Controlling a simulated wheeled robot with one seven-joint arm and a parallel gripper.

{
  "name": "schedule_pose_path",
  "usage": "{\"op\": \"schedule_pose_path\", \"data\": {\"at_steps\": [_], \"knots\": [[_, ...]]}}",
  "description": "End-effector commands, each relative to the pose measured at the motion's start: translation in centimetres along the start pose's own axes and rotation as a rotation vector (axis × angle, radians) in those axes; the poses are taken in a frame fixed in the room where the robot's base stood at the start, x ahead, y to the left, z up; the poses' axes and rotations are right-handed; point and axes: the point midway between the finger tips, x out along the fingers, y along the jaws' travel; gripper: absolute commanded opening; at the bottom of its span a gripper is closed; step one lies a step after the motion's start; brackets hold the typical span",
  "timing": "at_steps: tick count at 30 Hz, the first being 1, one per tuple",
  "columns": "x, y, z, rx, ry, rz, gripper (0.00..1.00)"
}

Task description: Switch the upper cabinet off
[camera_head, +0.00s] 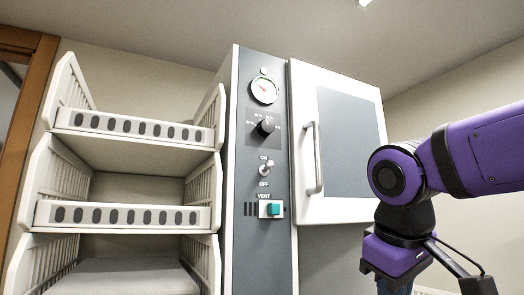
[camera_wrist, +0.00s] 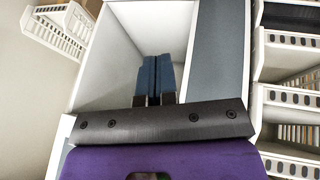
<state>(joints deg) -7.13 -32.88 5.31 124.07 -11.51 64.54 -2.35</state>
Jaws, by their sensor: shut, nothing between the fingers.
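The upper cabinet (camera_head: 304,209) has a white door with a grey window and a vertical handle (camera_head: 313,158); the door looks shut. Left of the door, a dark grey control panel (camera_head: 254,225) carries a toggle switch (camera_head: 267,169) between the words ON and OFF. Its small lever appears tipped up toward ON. My gripper (camera_head: 393,288) is low at the right in the head view, well right of and below the switch, its tips cut off by the frame edge. In the wrist view its blue fingers (camera_wrist: 152,78) are together and empty. The switch cannot be made out there.
The panel also has a round gauge (camera_head: 263,90), a black knob (camera_head: 265,127) and a teal VENT button (camera_head: 273,209). A white shelf rack (camera_head: 135,215) stands left of the cabinet. Open space lies in front of the panel.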

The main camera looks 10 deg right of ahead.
Motion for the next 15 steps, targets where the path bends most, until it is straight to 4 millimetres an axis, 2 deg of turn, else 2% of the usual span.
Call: {"op": "schedule_pose_path", "data": {"at_steps": [1, 3, 9, 15], "knots": [[-1.4, -0.1, -2.1, -0.047, 0.003, 0.020, 0.00], [-3.2, -0.4, -4.5, -0.106, 0.006, 0.051, 0.00], [-8.4, -1.5, -11.0, -0.251, 0.020, 0.139, 0.00], [-13.6, -3.2, -16.7, -0.359, 0.044, 0.219, 0.00]]}}
